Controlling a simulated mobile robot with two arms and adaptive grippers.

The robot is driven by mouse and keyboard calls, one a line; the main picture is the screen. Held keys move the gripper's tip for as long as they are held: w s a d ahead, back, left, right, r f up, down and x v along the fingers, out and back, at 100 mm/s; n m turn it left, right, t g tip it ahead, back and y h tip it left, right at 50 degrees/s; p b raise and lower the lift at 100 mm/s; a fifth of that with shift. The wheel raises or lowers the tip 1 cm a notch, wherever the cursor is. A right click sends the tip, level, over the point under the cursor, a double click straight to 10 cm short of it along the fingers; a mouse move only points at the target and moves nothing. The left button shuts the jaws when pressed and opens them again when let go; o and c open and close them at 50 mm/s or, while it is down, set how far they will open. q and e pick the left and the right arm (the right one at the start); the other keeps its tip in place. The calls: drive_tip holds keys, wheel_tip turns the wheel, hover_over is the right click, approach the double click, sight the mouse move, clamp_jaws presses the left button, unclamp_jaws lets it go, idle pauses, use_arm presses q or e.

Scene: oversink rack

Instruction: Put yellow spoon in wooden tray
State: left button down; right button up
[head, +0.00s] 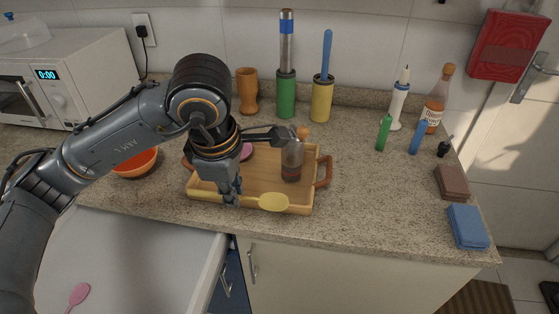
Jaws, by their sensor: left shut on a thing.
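The wooden tray (297,209) with brown handles lies on the granite counter near its front edge. My left gripper (229,200) points down over the tray's front left part and is shut on the yellow spoon (273,202). The spoon's bowl extends to the right of the fingers, over the tray's front rim. I cannot tell whether the spoon touches the rim. My right gripper does not show.
A bottle (292,160) stands in the tray, and a pink item (246,151) is partly hidden behind my arm. An orange bowl (136,163) is left of the tray.

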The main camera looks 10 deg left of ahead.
use_arm(q)
drive_tip(key=w+a+f+p, duration=0.1)
drive_tip(key=w+f, duration=0.1)
drive_tip(key=w, duration=0.2)
drive_tip(key=w+a+f, duration=0.1)
drive_tip(key=w+f, duration=0.2)
drive_tip(key=w, duration=0.1)
drive_tip(key=w+a+f+p, duration=0.1)
drive_tip(key=w+f, duration=0.1)
drive_tip(key=w, duration=0.2)
drive_tip(key=shift+f+p, duration=0.3)
drive_tip(key=shift+f, duration=0.1)
drive_tip(key=shift+w+a+f, duration=0.2)
drive_tip(key=shift+w+f, duration=0.2)
drive_tip(key=shift+f, duration=0.1)
drive_tip(key=p+x, duration=0.1)
drive_tip(key=x, duration=0.2)
drive_tip(key=shift+f+p, duration=0.15)
drive_tip(key=shift+p, duration=0.15)
drive_tip(key=shift+f, duration=0.2)
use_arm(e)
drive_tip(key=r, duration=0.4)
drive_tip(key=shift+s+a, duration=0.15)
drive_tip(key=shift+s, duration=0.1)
